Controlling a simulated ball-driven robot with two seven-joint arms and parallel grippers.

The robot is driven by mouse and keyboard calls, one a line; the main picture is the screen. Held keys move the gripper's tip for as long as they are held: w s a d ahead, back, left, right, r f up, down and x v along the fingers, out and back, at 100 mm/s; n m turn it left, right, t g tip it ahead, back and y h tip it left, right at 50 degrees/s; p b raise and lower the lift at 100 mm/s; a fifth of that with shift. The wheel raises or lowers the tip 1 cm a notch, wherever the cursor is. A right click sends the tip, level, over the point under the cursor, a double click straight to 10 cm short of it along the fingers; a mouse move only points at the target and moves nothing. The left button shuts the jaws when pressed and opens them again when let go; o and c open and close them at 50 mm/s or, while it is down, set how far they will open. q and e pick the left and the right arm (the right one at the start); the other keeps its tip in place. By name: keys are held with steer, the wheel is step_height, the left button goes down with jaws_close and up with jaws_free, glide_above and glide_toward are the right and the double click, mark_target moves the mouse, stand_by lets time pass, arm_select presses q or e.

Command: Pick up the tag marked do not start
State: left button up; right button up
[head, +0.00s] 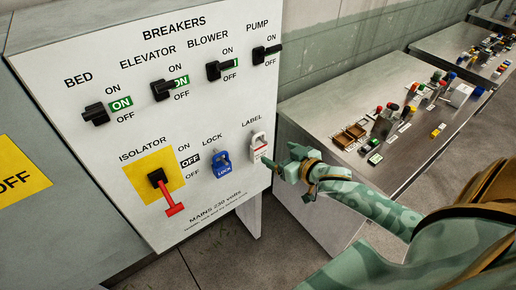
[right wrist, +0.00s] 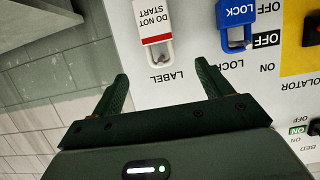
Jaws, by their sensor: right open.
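The tag marked do not start (head: 259,150) is a small white plate with a red band and a pale loop. It hangs under the word LABEL on the white panel. In the right wrist view the tag (right wrist: 152,20) shows upside down at the top, with its loop (right wrist: 159,52) towards me. My right gripper (head: 281,161) is just right of the tag in the head view. In the right wrist view my open gripper (right wrist: 161,72) has its fingertips apart, with the tag beyond them and nothing between them. My left gripper is out of view.
A blue lock (head: 222,166) hangs just left of the tag. Further left is the isolator's red handle (head: 174,210) on a yellow plate. A breaker row with black handles (head: 161,91) is above. A metal bench (head: 320,110) with small parts stands right of the panel.

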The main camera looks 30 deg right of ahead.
mark_target(260, 145)
steer(key=b+x, duration=0.1)
steer(key=x, duration=0.6)
steer(key=shift+d+f, duration=0.1)
steer(key=shift+f, duration=0.1)
steer(key=b+x, duration=0.1)
steer(key=x, duration=0.1)
steer(key=b+x, duration=0.1)
steer(key=x, duration=0.2)
steer(key=shift+f, duration=0.4)
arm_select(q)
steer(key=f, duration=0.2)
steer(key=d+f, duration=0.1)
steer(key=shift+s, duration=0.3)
arm_select(e)
steer(key=shift+s+r, duration=0.1)
steer(key=c, duration=1.1)
